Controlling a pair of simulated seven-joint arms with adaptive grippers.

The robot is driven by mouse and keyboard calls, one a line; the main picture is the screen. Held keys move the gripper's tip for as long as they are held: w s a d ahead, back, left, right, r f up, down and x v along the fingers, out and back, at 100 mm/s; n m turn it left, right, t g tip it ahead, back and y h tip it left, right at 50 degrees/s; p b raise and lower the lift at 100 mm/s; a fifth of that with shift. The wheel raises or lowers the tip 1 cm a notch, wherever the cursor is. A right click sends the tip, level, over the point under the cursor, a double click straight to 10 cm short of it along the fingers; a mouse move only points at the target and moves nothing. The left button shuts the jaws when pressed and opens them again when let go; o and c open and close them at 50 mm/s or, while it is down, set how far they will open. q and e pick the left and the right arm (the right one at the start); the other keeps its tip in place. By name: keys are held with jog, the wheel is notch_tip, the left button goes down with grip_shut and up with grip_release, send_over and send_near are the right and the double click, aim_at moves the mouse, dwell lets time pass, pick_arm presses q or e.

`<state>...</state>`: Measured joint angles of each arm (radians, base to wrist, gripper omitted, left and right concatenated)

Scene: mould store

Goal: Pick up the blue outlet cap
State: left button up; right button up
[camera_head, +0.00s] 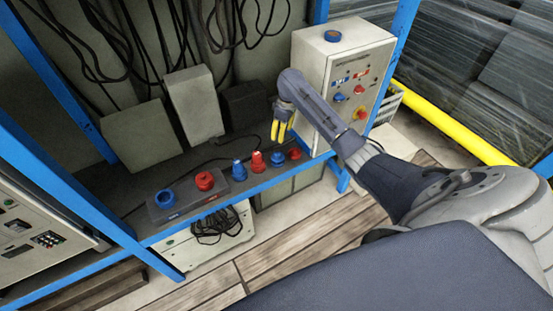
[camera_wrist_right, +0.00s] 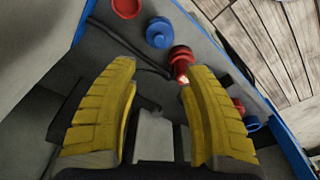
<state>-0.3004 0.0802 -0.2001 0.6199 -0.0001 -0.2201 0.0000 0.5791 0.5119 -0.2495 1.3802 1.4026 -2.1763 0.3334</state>
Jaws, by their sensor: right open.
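Several blue pieces are in view, and I cannot tell for certain which is the outlet cap. A low blue cap (camera_head: 277,158) stands on the shelf between two red pieces; it also shows in the right wrist view (camera_wrist_right: 160,32). A taller blue fitting (camera_head: 239,170) stands left of it. A blue ring (camera_head: 165,198) sits on a dark block, and another blue ring (camera_head: 332,35) lies on the control box. My right gripper (camera_head: 283,131) is open and empty, its yellow fingers above the shelf behind the low blue cap. My left gripper is out of view.
A red fitting (camera_head: 257,161) and a low red cap (camera_head: 294,153) flank the low blue cap. A red ring (camera_head: 205,181) shares the dark block. The control box (camera_head: 345,75) stands right of my gripper. Grey boxes, cables and blue posts bound the shelf.

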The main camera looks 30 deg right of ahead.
aim_at(278, 154)
jog(key=f, duration=0.5)
jog(key=w+f, duration=0.1)
jog(key=f, duration=0.8)
jog(key=shift+w+a+f, duration=0.25)
jog(key=shift+a+f, duration=0.1)
jog(key=shift+a, duration=0.05)
jog(key=shift+c, duration=0.5)
grip_shut()
